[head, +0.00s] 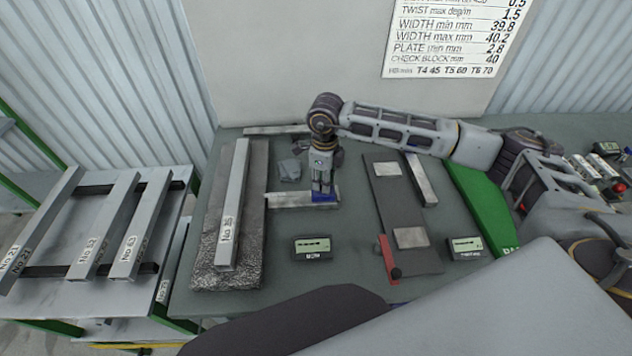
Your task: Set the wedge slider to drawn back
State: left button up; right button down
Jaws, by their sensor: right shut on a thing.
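The blue piece sits at the right part of a flat pale metal strip (288,201) lying across the table. The fingers hide much of the piece, so its exact setting along the strip cannot be read. My left gripper is out of view.
A long bar labelled No 25 (232,205) lies on a rough dark slab (205,272) at left. A dark plate (392,190) with pale blocks and a red part (387,258) lies at right. Two small displays (312,248) (466,247) stand near the front. Several bars rest on a left rack (42,317).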

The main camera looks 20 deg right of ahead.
jog(key=shift+d, duration=0.3)
jog(key=c, duration=1.5)
grip_release()
jog(key=shift+c, duration=0.2)
jog(key=o, duration=0.4)
jog(key=shift+s+d, duration=0.1)
jog(key=shift+d, duration=0.05)
jog(key=shift+r, duration=0.2)
notch_tip(320, 180, up, 12)
jog(key=shift+f, duration=0.2)
